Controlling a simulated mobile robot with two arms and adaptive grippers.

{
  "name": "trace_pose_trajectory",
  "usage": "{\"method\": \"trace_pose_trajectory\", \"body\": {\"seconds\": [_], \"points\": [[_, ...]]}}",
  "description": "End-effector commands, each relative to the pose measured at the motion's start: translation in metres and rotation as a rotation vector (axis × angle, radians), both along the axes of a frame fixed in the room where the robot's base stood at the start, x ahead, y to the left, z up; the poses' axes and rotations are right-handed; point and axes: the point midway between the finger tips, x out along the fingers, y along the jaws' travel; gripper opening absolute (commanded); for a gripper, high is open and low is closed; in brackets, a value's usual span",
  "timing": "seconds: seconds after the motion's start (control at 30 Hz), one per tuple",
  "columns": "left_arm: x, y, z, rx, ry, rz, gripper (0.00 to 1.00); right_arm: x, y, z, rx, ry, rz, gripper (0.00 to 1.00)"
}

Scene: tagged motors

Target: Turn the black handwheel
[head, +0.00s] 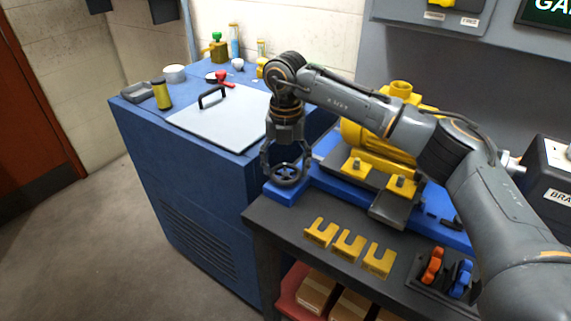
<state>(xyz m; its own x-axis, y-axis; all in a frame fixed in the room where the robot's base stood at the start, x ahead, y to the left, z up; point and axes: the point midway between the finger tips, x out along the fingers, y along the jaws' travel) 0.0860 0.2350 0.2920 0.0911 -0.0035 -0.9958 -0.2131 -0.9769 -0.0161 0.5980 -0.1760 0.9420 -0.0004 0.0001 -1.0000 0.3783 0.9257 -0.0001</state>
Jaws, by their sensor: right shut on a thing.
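The black handwheel (287,174) is a small spoked wheel at the left end of the blue base, in front of the yellow motor (366,142). My right gripper (285,171) reaches down from above with its fingers around the wheel. It is shut on the handwheel, one finger at each side of the rim. The fingers partly cover the wheel's edge. My right arm passes in front of part of the yellow motor. My left gripper does not show.
Yellow U-shaped pieces (348,245) lie on the dark bench (290,221). Orange (432,266) and blue (462,278) clips stand at the front right. A blue cabinet (190,170) on the left carries a pale lid (222,117), a yellow can (161,94) and bottles.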

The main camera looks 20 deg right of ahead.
Motion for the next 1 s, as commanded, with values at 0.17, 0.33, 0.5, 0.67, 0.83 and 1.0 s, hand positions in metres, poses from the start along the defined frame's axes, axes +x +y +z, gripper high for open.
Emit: {"method": "trace_pose_trajectory", "body": {"seconds": [0.17,0.33,0.5,0.67,0.83,1.0], "points": [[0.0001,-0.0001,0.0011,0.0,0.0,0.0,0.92,0.0003,-0.0007,0.0008,-0.001,-0.002,-0.167,0.38],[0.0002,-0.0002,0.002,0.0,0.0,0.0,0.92,0.0001,-0.0007,0.0009,0.0,-0.001,-0.328,0.38],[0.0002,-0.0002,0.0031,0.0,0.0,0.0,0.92,-0.0001,-0.0009,0.0007,0.0,-0.001,-0.49,0.38],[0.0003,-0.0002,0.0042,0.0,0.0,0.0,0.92,-0.0002,-0.0011,0.0007,0.0,-0.002,-0.642,0.38],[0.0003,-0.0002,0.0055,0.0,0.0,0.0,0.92,-0.0003,-0.0013,0.0008,0.0,-0.002,-0.801,0.38],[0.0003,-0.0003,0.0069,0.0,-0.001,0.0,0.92,-0.0004,-0.0012,0.0011,0.001,-0.003,-0.946,0.38]]}}
